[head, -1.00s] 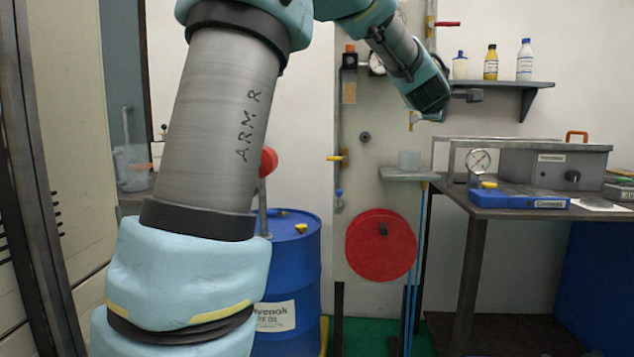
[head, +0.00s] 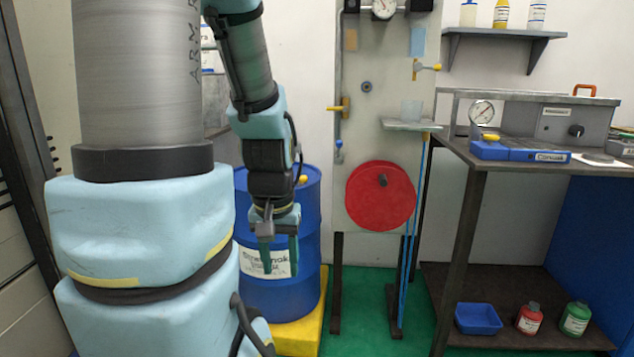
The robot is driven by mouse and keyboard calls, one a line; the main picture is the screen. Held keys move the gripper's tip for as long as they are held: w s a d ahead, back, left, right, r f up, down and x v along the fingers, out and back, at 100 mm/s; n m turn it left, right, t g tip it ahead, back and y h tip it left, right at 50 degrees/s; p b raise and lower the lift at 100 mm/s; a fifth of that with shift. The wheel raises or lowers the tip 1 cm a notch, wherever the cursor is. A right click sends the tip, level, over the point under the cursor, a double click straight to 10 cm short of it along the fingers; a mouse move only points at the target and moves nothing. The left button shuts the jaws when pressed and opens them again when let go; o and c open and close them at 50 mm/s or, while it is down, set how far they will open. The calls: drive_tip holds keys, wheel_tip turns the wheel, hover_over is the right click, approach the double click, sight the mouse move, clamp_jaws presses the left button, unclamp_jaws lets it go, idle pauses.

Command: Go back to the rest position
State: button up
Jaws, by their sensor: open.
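My gripper (head: 279,262) hangs down in front of the blue drum, left of the middle of the head view. Its two fingers point downward and stand apart, with nothing seen between them.
The blue drum (head: 310,215) stands on a yellow base (head: 305,335) close behind my gripper. A small shelf (head: 410,125) holds a clear cup. On the right is a workbench (head: 530,160) with a gauge (head: 482,112). Green floor (head: 365,300) is open below the panel.

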wheel_tip(320, 180, up, 16)
drive_tip(key=p, duration=1.6)
drive_tip(key=shift+w, duration=0.1)
